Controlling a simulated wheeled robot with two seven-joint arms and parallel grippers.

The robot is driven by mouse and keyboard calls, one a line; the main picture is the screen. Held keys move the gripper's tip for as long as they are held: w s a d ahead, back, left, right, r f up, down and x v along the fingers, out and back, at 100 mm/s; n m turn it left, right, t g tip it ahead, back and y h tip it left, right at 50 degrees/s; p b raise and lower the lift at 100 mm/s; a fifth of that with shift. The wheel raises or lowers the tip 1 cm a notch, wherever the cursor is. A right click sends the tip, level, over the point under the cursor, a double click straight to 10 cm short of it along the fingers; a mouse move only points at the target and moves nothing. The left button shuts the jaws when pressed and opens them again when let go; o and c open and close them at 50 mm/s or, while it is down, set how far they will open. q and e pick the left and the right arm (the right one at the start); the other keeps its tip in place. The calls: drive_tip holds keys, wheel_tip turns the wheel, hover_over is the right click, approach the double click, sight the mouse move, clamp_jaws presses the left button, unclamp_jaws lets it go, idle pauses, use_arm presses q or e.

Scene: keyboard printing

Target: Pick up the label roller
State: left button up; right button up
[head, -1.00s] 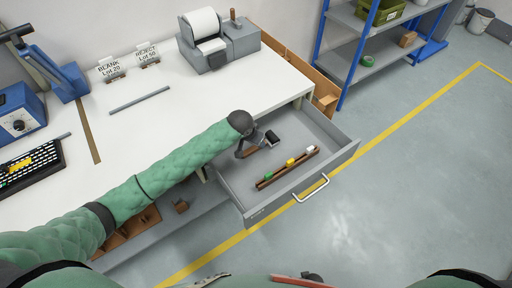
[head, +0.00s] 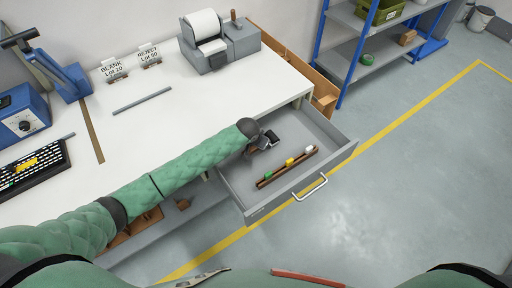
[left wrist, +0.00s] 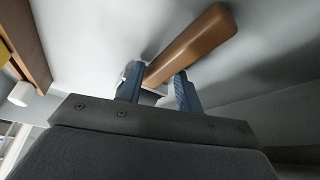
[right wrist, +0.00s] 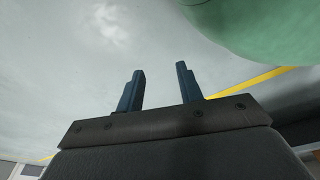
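In the left wrist view, the brown handle (left wrist: 195,40) slants up to the right from between the spread fingers of my left gripper (left wrist: 157,82). A pale grey part shows between the fingers; the rest of the roller is hidden there. My right gripper (right wrist: 160,82) is open and empty above the floor.
A brown rack (head: 286,169) with green, yellow and white pieces lies in the drawer, in front of the roller. The drawer's front has a handle (head: 311,187). The white table (head: 200,110) is behind, with a grey printer (head: 222,50) on it.

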use_arm(q)
clamp_jaws()
use_arm(e)
drive_tip(key=shift+d, duration=0.1)
drive_tip(key=shift+f, duration=0.15)
